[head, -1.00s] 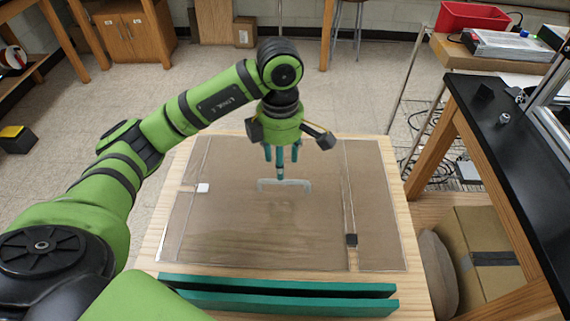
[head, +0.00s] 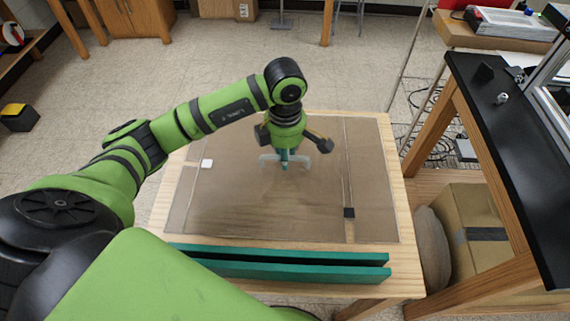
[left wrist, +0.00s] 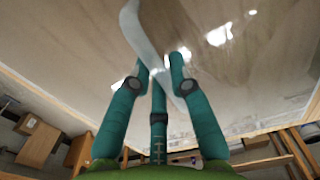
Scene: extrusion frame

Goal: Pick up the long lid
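The long lid appears to be the wide, clear brownish panel (head: 270,212) lying flat on the wooden table. A pale bow-shaped handle (head: 304,162) stands near its far middle. My left gripper (head: 285,164) points down at the handle, its teal fingers around the middle of the bar. In the left wrist view the pale handle (left wrist: 136,30) runs between the fingertips (left wrist: 160,68). The fingertips are apart, and I cannot tell whether they touch the bar. The handle's middle is partly hidden by the fingers. My right gripper is in no view.
Two teal bars (head: 280,265) lie along the table's near edge. A black-topped bench (head: 510,130) and a cardboard box (head: 478,245) stand to the right.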

